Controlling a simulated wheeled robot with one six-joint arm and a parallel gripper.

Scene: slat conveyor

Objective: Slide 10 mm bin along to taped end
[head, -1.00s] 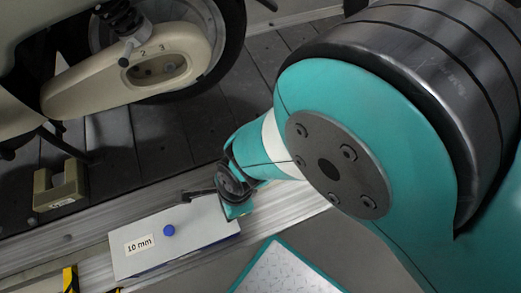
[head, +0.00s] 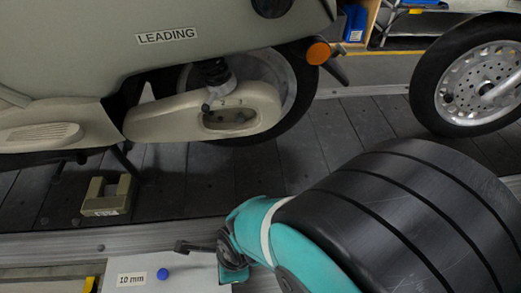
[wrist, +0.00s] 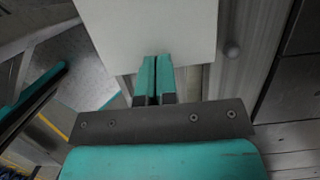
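The 10 mm bin (head: 200,279) is pale with a "10 mm" label and a blue knob. It lies along the rail at the bottom of the head view, partly cut off by the frame. In the wrist view the bin (wrist: 150,25) is a plain pale surface just ahead of the fingertips. The yellow-black tape (head: 90,285) is just left of the bin. My gripper (wrist: 153,62) has its teal fingers together, nothing visible between them, at the bin's near edge. In the head view it is at the bin's right end; exact contact is hard to tell.
A scooter labelled LEADING (head: 168,37) stands on the dark slats (head: 220,175) behind the rail (head: 120,240). A beige U-shaped block (head: 107,204) lies on the slats left of my gripper. Another wheel (head: 470,75) stands at upper right.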

